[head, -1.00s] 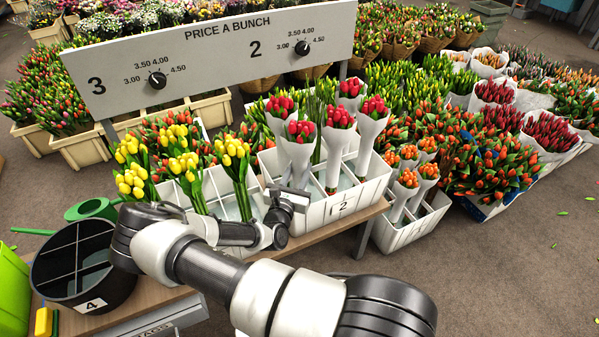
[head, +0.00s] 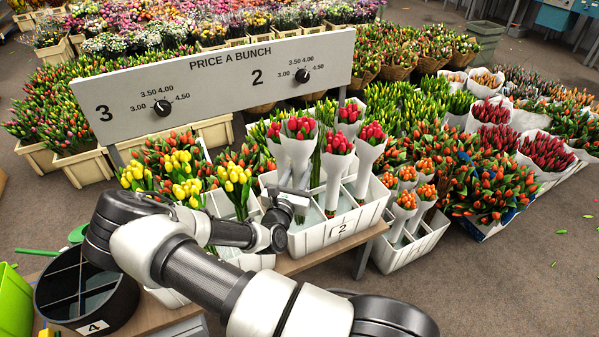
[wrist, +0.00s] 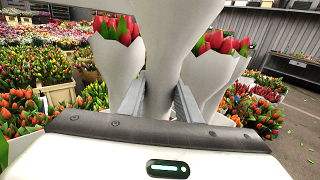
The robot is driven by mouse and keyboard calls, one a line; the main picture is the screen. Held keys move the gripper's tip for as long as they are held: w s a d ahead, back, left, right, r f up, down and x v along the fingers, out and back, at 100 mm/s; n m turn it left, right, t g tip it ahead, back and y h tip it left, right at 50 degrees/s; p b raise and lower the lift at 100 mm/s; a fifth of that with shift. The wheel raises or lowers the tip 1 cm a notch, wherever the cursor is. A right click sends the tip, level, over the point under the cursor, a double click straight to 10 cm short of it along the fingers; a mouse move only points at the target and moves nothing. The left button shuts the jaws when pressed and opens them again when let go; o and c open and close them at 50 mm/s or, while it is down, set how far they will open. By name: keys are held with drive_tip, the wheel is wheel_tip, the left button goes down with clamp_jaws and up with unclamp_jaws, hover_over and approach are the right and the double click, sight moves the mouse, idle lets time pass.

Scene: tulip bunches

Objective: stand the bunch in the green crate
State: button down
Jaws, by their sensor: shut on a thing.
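My gripper (head: 292,193) is shut on a bunch of red tulips in a white paper cone (head: 297,152).
A black divided round bucket marked 4 (head: 85,292) stands between my arm and the green crate. Yellow tulips (head: 187,185) stand left of my gripper. Red bunches (head: 340,150) stand close on its right. The price board (head: 215,85) is behind.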

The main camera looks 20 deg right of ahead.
sight(299, 142)
drive_tip(key=shift+r+p, duration=5.15)
drive_tip(key=shift+p, duration=0.15)
